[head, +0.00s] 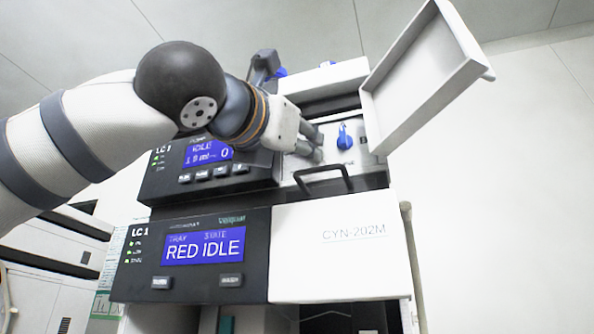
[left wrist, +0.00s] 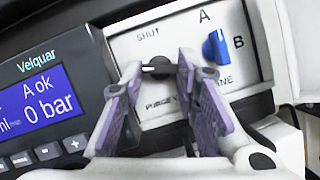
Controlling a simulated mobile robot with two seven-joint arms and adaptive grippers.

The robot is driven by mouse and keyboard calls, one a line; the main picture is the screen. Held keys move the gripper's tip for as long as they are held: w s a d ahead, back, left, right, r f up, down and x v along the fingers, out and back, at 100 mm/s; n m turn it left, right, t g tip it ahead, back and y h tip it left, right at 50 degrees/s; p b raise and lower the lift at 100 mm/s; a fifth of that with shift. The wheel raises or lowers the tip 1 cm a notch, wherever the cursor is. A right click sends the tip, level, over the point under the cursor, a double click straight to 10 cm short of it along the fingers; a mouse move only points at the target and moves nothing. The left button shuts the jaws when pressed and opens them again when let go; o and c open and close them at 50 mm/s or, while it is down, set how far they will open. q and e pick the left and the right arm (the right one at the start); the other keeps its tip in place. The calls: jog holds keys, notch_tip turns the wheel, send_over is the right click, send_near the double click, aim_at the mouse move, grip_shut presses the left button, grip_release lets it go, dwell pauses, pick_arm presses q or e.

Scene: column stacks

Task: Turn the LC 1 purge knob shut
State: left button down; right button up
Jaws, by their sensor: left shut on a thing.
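The dark purge knob (left wrist: 158,68) is on the white panel (left wrist: 122,45) of the LC 1 stack in the left wrist view. SHUT is printed above it and PURGE below it, partly covered. Its bar lies roughly level in that view, not pointing up to SHUT. My left gripper (left wrist: 160,66) is shut on the knob, with a purple-padded finger at each side. In the head view my left gripper (head: 318,146) reaches the panel from the left, and the knob is hidden behind the fingers. My right gripper is in neither view.
A blue lane knob (left wrist: 215,47) with marks A and B sits close right of my fingers. A white door (head: 425,75) stands open at the upper right. A black handle (head: 322,181) juts out below the panel. The pump display (head: 208,152) is at the left.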

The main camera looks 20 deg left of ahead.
pick_arm(q)
jog(key=shift+a+r+m+g+h, duration=0.15)
jog(key=shift+m+g+h, duration=0.6)
jog(key=shift+m, duration=2.05)
jog(key=shift+a+r+m+g+h, duration=0.15)
jog(key=shift+m+g+h, duration=0.6)
jog(key=shift+m, duration=2.05)
jog(key=shift+a+r+m+g+h, duration=0.1)
jog(key=shift+r+m+g+h, duration=0.2)
jog(key=shift+m+g, duration=1.7)
jog(key=shift+m+t, duration=0.7)
jog(key=shift+m, duration=0.3)
jog(key=c, duration=1.5)
grip_release()
